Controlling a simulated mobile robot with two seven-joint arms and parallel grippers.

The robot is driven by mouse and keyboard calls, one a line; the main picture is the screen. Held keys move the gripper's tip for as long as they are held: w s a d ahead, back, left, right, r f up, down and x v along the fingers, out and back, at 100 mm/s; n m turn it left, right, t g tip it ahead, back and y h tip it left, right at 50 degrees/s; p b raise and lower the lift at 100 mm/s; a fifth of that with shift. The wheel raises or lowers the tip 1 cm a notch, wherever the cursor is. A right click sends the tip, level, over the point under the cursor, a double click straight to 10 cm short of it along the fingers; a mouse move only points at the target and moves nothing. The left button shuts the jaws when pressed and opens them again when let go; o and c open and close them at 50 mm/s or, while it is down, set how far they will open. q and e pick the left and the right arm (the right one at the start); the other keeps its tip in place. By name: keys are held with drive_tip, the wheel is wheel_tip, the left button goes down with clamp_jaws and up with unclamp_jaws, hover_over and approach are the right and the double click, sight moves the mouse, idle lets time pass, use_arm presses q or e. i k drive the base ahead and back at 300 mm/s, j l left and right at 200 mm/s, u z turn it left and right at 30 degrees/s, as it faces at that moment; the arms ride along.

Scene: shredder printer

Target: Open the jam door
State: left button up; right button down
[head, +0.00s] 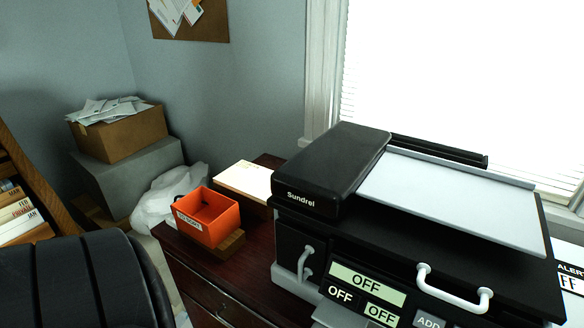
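A black printer marked "Sundrel" (330,178) stands on the dark wooden desk at the right. Its front has a small door (298,252) at the left with a vertical white handle (306,263). A wide white handle (452,291) sits on the front at the right. I cannot tell which of these belongs to the jam door; both front panels look shut. A panel (366,283) between them reads "OFF". Neither of my grippers is in view.
An orange bin (207,217) sits on a wooden block on the desk (185,255), left of the printer. A paper stack (246,181) lies behind it. A black chair back (80,283) fills the lower left. A cardboard box of papers (120,133) stands in the corner.

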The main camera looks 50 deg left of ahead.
sight(302, 253)
drive_tip(key=u, duration=1.4)
drive_tip(key=l+u, duration=0.35)
drive_tip(key=j, duration=0.1)
